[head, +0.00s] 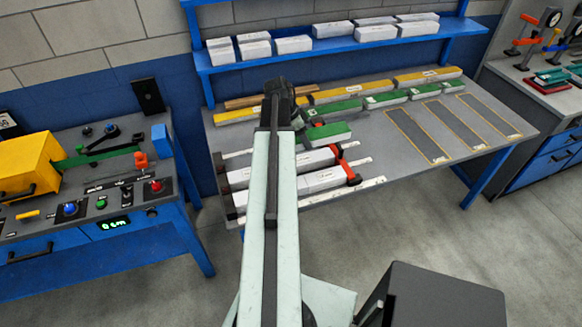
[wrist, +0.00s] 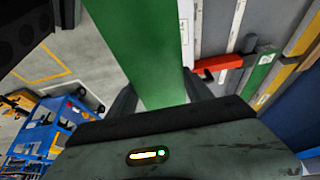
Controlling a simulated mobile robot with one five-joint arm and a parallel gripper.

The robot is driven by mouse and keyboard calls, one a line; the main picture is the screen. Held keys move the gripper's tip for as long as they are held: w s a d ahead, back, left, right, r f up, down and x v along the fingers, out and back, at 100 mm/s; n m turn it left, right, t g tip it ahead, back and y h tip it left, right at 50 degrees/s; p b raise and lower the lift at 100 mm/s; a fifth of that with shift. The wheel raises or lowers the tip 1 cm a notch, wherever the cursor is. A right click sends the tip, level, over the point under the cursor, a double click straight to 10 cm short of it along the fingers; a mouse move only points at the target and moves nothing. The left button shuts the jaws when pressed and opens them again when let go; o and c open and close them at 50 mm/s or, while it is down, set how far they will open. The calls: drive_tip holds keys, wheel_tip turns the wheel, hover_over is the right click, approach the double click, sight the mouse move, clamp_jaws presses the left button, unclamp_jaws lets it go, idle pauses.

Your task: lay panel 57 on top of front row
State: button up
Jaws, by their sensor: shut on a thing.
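My gripper (wrist: 160,97) is shut on a long green-topped panel (wrist: 145,45), with one finger on each side of it. In the head view this panel (head: 328,132) shows just right of my wrist, its far end partly hidden by my arm. Its number cannot be read. The front row of white panels (head: 322,178) lies on the bench behind the front rail, to the right of and below my gripper. A second white row (head: 315,158) lies behind it. Red-orange clamps (head: 345,165) stand at the rows' right ends. My arm hides part of the rows' left side.
Several green panels (head: 385,100) and yellow panels (head: 427,76) lie along the back of the bench (head: 375,150). White panels (head: 291,44) stand on the blue shelf (head: 350,47) above. Three grey outlined areas (head: 418,135) at the right are empty.

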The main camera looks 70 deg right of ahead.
drive_tip(key=a+f+b, duration=0.2)
drive_tip(key=f+b, duration=0.2)
drive_tip(key=w+a+f+b, duration=0.1)
drive_tip(key=a+f+b, duration=0.2)
drive_tip(key=f+b, duration=0.1)
drive_tip(key=a+f+b, duration=0.2)
drive_tip(key=f+b, duration=0.2)
drive_tip(key=f, duration=0.2)
drive_tip(key=shift+w+a, duration=0.35)
drive_tip(key=shift+a, duration=0.05)
drive_tip(key=shift+f+b, duration=0.65)
drive_tip(key=shift+f, duration=0.05)
drive_tip(key=o, duration=1.6)
drive_tip(key=shift+r, duration=0.1)
drive_tip(key=p+v, duration=0.7)
drive_tip(key=shift+a+r, duration=0.15)
drive_tip(key=shift+r, duration=0.2)
